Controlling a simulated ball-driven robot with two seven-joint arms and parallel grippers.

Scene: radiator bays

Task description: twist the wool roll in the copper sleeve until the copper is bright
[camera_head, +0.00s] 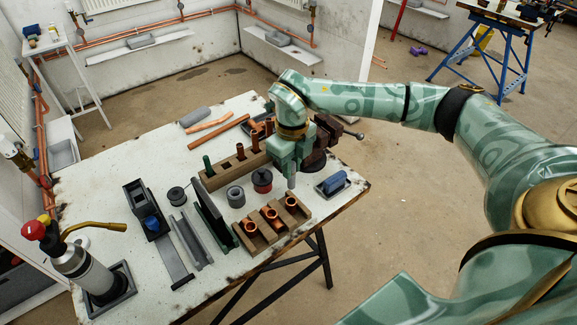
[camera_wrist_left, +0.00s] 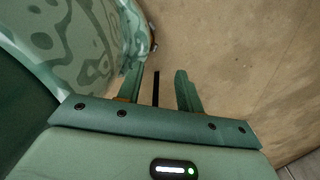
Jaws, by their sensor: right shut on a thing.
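My right gripper (camera_head: 290,168) reaches in over the right part of the white table (camera_head: 110,185), pointing down. It is shut on a slim grey roll (camera_head: 291,182), which looks like the wool roll. The roll's lower end is above the rightmost copper sleeve (camera_head: 291,203) in the front wooden block (camera_head: 258,241); whether it touches the sleeve I cannot tell. Two more copper sleeves stand in that block, the middle one (camera_head: 270,214) and the left one (camera_head: 249,227). My left gripper (camera_wrist_left: 158,88) is open and empty above bare floor in the left wrist view.
A dark vise (camera_head: 318,152) stands right behind the right gripper. A gas torch (camera_head: 82,265) stands at the front left.

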